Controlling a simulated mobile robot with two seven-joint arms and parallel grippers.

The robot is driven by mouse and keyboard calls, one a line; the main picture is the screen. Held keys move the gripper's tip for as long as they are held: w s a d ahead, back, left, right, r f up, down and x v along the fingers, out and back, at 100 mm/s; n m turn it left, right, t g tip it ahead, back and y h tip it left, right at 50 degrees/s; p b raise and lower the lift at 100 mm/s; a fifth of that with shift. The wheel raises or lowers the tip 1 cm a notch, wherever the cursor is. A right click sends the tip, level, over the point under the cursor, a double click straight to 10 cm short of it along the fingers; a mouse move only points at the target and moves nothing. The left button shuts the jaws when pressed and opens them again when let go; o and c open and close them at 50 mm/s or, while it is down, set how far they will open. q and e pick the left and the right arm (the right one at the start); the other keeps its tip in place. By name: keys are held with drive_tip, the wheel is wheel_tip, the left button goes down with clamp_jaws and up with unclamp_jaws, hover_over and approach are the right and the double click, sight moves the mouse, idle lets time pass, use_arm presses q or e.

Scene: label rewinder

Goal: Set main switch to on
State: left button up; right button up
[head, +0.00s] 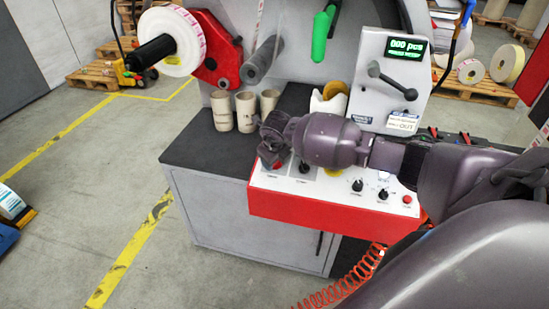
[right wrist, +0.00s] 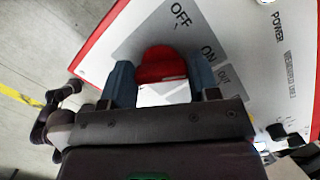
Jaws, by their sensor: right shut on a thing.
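The main switch is a red knob (right wrist: 162,66) on a grey plate (right wrist: 133,48) marked OFF and ON, at one end of the white-topped control panel. My right gripper (right wrist: 160,82) is shut on this knob, one blue-grey finger on each side. I cannot tell for sure which mark the knob points to. In the head view my right gripper (head: 272,150) points down over the left end of the red-sided control panel (head: 330,213), largely hiding the switch. My left gripper is in neither view.
Small knobs (head: 357,185) and a red button (head: 407,199) sit further right on the panel. Behind stand several cardboard cores (head: 246,110), a lit display (head: 407,47) reading 000 pcs, a lever (head: 390,80) and a white label roll (head: 172,40). Floor at left is mostly clear.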

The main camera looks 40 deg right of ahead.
drive_tip(key=o, duration=0.9)
drive_tip(key=v, duration=1.1)
drive_tip(key=shift+w, duration=0.1)
